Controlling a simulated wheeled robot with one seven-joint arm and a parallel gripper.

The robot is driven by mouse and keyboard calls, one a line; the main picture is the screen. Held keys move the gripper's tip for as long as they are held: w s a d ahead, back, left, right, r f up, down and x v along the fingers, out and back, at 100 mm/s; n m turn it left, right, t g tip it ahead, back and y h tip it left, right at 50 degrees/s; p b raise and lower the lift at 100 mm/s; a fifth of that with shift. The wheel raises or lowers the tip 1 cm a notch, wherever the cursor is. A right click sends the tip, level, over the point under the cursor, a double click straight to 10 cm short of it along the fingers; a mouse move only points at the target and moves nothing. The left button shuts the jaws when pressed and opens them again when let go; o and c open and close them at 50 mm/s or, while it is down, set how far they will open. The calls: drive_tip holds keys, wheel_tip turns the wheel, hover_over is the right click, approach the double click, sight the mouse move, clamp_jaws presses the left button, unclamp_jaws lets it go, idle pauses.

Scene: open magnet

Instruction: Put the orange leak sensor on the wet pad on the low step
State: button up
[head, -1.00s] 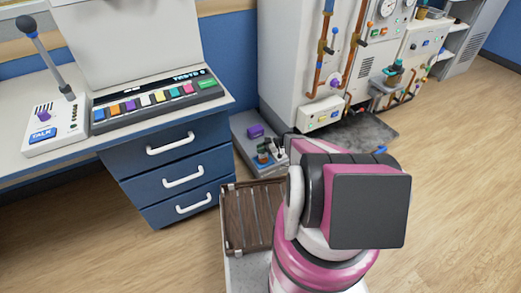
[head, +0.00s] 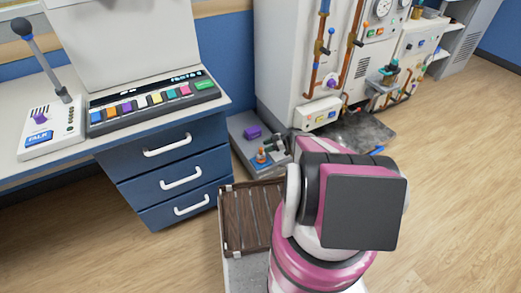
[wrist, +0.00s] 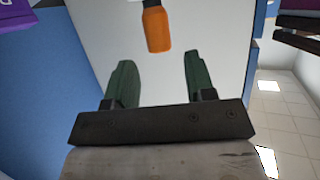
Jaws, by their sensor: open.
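A small orange thing (head: 261,156), which looks like the leak sensor, stands on a grey low step (head: 239,127) in the head view. In the wrist view an orange body (wrist: 156,30) with a dark end lies beyond my fingertips, roughly in line with the gap. My gripper (wrist: 157,72) is open, with two green fingers apart and nothing between them. In the head view my forearm and wrist hide most of the gripper beside the orange thing. I cannot make out the wet pad for certain.
A purple block (head: 252,133) sits on the step behind the orange thing. A brown slatted tray (head: 248,218) is in front. Blue drawers (head: 182,177) stand close on the left, and a white cabinet with pipes (head: 285,60) behind. A dark wet-looking patch (head: 365,132) lies at right.

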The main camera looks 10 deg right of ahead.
drive_tip(key=v, duration=0.6)
drive_tip(key=s+a+r+m+h, duration=0.3)
drive_tip(key=s+r+m+h, duration=0.1)
drive_tip(key=s+r, duration=0.3)
drive_tip(key=s+a+r+m+h, duration=0.3)
drive_tip(key=s+r+m+h, duration=0.2)
drive_tip(key=r, duration=0.7)
drive_tip(key=s+a+r+m+g+h, duration=0.1)
drive_tip(key=s+a+r+m+h, duration=0.2)
drive_tip(key=s+r+m, duration=0.5)
drive_tip(key=shift+s+a+r+h, duration=0.35)
drive_tip(key=shift+r+h, duration=0.35)
drive_tip(key=shift+r, duration=0.3)
